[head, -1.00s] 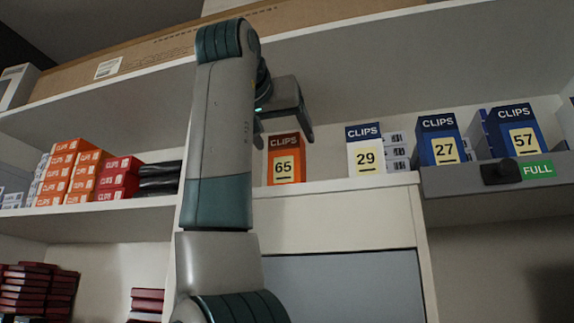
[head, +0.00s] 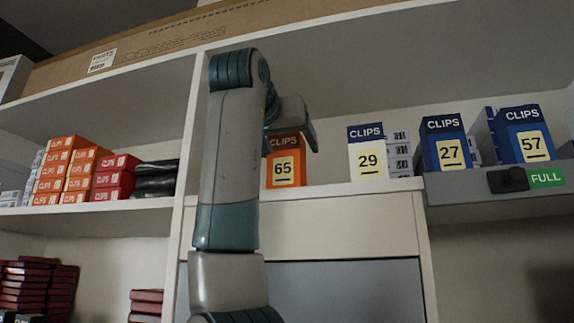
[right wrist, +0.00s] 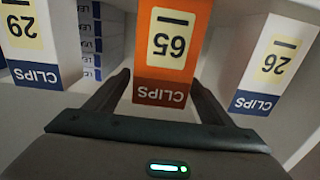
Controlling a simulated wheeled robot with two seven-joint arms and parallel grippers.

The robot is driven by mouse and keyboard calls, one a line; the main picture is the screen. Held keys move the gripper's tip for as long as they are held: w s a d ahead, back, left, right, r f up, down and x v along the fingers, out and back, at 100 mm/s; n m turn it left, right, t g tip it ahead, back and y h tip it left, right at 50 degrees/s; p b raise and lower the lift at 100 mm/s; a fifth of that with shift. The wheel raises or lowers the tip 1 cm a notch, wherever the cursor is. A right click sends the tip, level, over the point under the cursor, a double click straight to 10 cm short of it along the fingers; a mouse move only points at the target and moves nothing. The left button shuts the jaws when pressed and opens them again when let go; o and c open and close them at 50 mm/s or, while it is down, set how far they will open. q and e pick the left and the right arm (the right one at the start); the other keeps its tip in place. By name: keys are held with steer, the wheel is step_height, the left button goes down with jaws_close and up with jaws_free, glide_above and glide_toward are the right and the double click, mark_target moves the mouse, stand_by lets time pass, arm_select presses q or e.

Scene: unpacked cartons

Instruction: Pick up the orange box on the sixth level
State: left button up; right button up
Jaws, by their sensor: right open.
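An orange clips box (head: 284,169) with a yellow 65 label stands upright on the shelf, beside a white box marked 29. My right gripper (head: 293,128) is at its top in the head view and covers its upper edge; the fingers are hard to make out there. In the right wrist view, which is upside down, the orange box (right wrist: 168,45) lies ahead, and the open fingers of my right gripper (right wrist: 160,88) reach to either side of its top end. No grip on it shows. My left gripper is not in view.
The white 29 box (head: 367,155) stands right of it, with blue boxes 27 (head: 444,150) and 57 (head: 525,140) beyond. A white 26 box (right wrist: 272,65) is on its other side. More orange boxes (head: 62,170) are stacked on the left shelf. A shelf board is overhead.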

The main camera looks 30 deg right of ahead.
steer(key=shift+a, duration=0.1)
steer(key=c, duration=1.3)
steer(key=shift+r, duration=0.25)
steer(key=shift+r, duration=4.8)
